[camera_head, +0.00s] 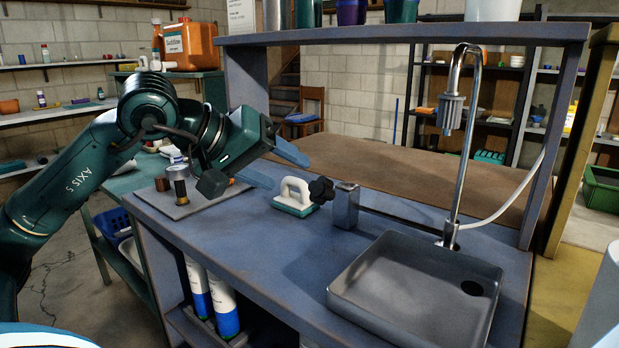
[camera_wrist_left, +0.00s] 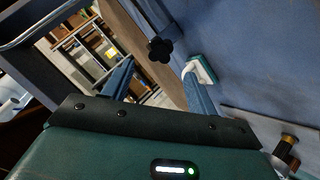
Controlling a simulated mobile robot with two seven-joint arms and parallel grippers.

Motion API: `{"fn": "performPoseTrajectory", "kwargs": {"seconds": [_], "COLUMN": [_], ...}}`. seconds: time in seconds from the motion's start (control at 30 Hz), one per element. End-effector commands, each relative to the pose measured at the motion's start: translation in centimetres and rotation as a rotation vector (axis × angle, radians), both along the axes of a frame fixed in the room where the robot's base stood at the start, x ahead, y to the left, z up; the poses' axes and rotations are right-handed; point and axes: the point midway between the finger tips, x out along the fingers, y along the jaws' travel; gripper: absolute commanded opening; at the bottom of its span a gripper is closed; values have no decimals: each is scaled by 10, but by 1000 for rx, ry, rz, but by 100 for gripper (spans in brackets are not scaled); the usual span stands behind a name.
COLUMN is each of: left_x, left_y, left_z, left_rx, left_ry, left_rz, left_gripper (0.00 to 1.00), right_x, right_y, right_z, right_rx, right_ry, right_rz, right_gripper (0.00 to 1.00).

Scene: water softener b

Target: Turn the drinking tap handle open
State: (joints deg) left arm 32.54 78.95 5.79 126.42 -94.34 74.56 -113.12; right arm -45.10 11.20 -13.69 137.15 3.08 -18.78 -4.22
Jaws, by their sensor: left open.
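A black star-shaped knob (camera_head: 321,190) sits on the left side of an upright metal block (camera_head: 345,205) on the blue bench; it looks like the tap handle. The knob also shows ahead of the fingers in the left wrist view (camera_wrist_left: 160,49). A chrome gooseneck tap (camera_head: 466,145) with a ribbed grey spout end stands behind the sink. My left gripper (camera_head: 276,167) is open and empty, above the bench, left of the knob and apart from it. Its two blue fingers also show in the wrist view (camera_wrist_left: 158,90). My right gripper is not in view.
A white-handled brush with a teal base (camera_head: 295,198) lies just left of the knob, close under the left gripper. A grey sink (camera_head: 415,285) is at the right. A small plate (camera_head: 195,205) with dark and copper cylinders lies left. A shelf (camera_head: 400,33) spans above.

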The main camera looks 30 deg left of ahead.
Motion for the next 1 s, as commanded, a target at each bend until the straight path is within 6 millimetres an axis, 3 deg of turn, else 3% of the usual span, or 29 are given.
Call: {"fn": "performPoseTrajectory", "kwargs": {"seconds": [0.17,0.47,0.7,1.0], "left_x": [9,42,71,69], "left_y": [-1,-14,-24,-22], "left_z": [-2,-25,-47,-49], "left_rx": [18,11,8,14], "left_ry": [-4,-2,-1,-5], "left_rz": [2,-1,0,2], "left_gripper": [58,58,58,34], "right_x": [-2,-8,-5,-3], "right_y": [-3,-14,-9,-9], "right_z": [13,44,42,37], "right_rx": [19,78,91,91], "right_ry": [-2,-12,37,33], "right_rz": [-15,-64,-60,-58], "right_gripper": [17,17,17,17]}}
